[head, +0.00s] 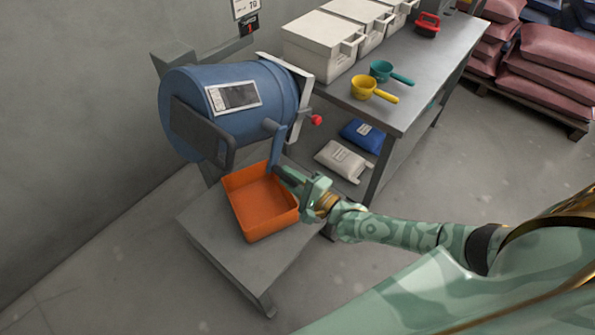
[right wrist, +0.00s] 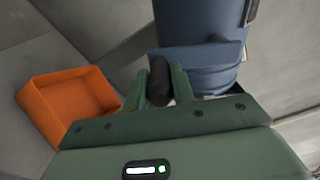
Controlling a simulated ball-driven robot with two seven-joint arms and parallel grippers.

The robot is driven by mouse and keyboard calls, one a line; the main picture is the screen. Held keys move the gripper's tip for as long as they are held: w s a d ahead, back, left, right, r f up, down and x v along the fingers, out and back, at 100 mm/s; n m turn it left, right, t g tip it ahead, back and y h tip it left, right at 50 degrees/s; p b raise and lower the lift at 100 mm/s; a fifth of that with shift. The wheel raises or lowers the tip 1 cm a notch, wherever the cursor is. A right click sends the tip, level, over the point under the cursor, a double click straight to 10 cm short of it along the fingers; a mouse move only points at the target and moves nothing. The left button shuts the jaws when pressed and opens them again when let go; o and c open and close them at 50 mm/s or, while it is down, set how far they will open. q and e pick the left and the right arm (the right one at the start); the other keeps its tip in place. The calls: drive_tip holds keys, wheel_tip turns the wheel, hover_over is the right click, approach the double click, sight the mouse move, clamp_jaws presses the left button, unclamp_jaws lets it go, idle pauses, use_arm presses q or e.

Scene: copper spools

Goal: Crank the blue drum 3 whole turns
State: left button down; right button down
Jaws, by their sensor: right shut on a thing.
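The blue drum (head: 215,110) lies on its side on a grey stand, with a label on its curved wall. Its blue crank arm (head: 274,148) hangs down from the end facing right. My right gripper (head: 285,175) is at the lower end of the crank arm, shut on the crank's handle. In the right wrist view the dark crank handle (right wrist: 160,80) sits between the two green fingers, and the blue drum (right wrist: 200,22) shows beyond. In the head view the handle is mostly hidden by the fingers. My left gripper is not in view.
An orange tray (head: 248,236) sits on the low grey platform below the drum, close beside my right gripper. A red knob (head: 316,120) sticks out at the drum's right. A metal bench (head: 440,70) with white bins and yellow and teal scoops stands to the right.

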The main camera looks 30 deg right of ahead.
drive_tip(key=s+a+r+m+p, duration=0.2)
drive_tip(key=a+r+m+p, duration=0.2)
drive_tip(key=r+m, duration=0.7)
drive_tip(key=shift+a+r+m, duration=0.2)
drive_tip(key=shift+a+m, duration=0.45)
drive_tip(key=shift+m, duration=1.55)
drive_tip(key=c, duration=1.2)
unclamp_jaws()
drive_tip(key=shift+o, duration=0.2)
drive_tip(key=shift+d, duration=0.1)
drive_tip(key=v, duration=1.6)
drive_tip(key=shift+s+b, duration=0.2)
drive_tip(key=shift+b, duration=0.15)
